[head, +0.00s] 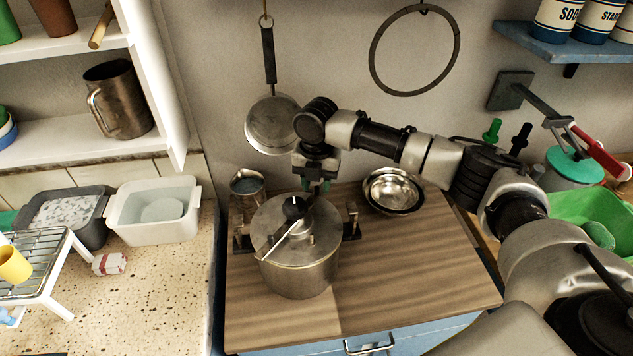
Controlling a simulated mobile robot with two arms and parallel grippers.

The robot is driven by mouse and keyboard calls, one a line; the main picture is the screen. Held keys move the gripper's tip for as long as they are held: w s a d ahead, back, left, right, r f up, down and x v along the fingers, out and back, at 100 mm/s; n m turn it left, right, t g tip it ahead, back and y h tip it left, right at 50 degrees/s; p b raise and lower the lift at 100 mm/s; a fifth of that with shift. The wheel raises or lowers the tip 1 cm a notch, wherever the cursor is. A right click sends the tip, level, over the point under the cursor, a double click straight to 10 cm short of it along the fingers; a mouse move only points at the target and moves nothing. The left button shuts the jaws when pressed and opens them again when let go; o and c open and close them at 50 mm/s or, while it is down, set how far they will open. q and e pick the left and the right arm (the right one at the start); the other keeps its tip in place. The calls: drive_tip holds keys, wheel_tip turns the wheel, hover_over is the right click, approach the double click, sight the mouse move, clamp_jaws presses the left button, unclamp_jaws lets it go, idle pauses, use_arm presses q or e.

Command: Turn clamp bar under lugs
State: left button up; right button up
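A metal pot (298,275) with a lid (320,237) stands on the wooden cabinet top. A thin pale clamp bar (280,243) lies diagonally across the lid, from the front left toward the black knob (295,208) at the middle. Dark lugs stand at the pot's left side (241,241) and right side (351,224). The bar's visible front end points between them, apart from both. My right gripper (318,187) points down just behind and above the knob. Its fingertips are small and partly hidden, so contact and opening are unclear. My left gripper is out of view.
A metal cup (247,188) stands close behind the pot at left, and metal bowls (393,190) stand behind it at right. A pan (272,124) hangs on the wall. The cabinet top (420,270) is clear at front right.

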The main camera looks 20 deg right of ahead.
drive_tip(key=shift+s+f, duration=0.1)
drive_tip(key=shift+f, duration=0.5)
clamp_jaws()
